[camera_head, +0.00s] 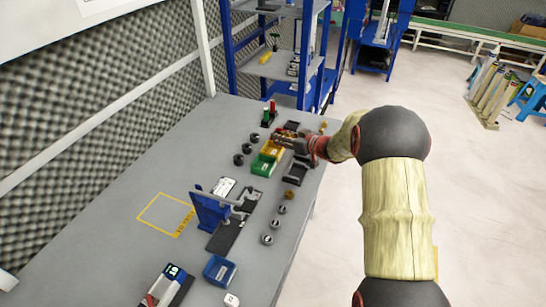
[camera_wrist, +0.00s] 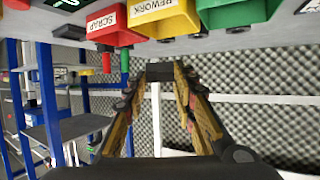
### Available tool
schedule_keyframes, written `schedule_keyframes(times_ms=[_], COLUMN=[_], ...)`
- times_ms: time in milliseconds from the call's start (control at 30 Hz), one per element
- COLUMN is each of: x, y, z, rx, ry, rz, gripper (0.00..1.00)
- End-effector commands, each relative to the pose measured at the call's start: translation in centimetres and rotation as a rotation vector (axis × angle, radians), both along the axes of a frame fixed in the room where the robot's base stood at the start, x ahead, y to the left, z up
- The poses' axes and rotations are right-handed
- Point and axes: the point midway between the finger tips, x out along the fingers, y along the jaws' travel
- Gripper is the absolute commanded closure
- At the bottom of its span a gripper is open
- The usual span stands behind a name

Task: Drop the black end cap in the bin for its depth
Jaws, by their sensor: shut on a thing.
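My gripper (camera_head: 283,136) is over the far part of the bench, by the row of small bins. In the wrist view its fingers (camera_wrist: 160,76) are shut on a black end cap (camera_wrist: 160,70), a small dark block at the fingertips. A yellow bin (camera_head: 271,150) and a green bin (camera_head: 260,165) show beside the gripper. The wrist view shows a red bin (camera_wrist: 108,29) labelled SCRAP, a yellow bin (camera_wrist: 160,15) labelled REWORK and the green bin (camera_wrist: 235,14). The red bin is mostly hidden by my gripper in the head view.
Several dark round parts (camera_head: 247,148) stand left of the bins; more grey ones (camera_head: 274,224) stand nearer. A blue fixture (camera_head: 210,210), a blue bin (camera_head: 219,269) and a display box (camera_head: 168,286) are nearer. Red and green bottles (camera_head: 269,112) stand behind.

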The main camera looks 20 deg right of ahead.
Motion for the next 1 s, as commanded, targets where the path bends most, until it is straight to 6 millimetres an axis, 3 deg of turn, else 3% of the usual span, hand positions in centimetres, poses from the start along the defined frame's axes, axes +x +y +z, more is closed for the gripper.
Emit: schedule_keyframes(times_ms=[233, 267, 600, 1000], x=[0.02, 0.02, 0.01, -0.39], y=[0.0, 0.0, 0.0, -0.19], z=[0.04, 0.04, -0.01, 0.14], rx=[0.0, 0.0, 0.0, 0.001], ry=[-0.001, -0.001, 0.0, 0.0], rz=[0.0, 0.0, 0.0, -0.001], gripper=[0.98, 0.73, 0.53, 0.52])
